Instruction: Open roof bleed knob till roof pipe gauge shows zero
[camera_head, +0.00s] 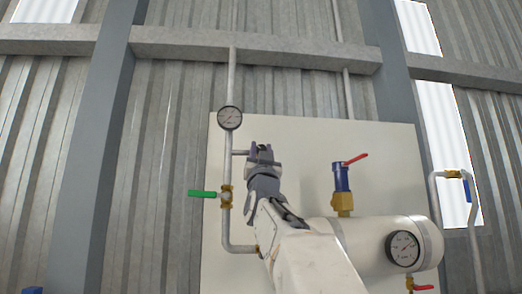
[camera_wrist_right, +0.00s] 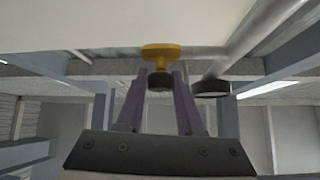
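My right arm reaches up in the head view, its gripper (camera_head: 262,150) beside the short side branch of the roof pipe (camera_head: 231,80). The wrist view shows a brass-coloured fitting (camera_wrist_right: 170,50) with a dark round knob (camera_wrist_right: 159,81). The knob lies between the two purple fingers of my right gripper (camera_wrist_right: 159,88); whether they touch it I cannot tell. In the head view the gripper hides the knob. The roof pipe gauge (camera_head: 230,117) sits just up and left of the gripper; its needle is too small to read surely. My left gripper is out of view.
A green-handled valve (camera_head: 203,194) sits lower on the pipe. A white tank (camera_head: 370,243) carries a dial gauge (camera_head: 402,248) and a blue relief valve with a red lever (camera_head: 342,177). A white panel (camera_head: 395,150) backs them. A blue-handled valve (camera_head: 467,188) is at right.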

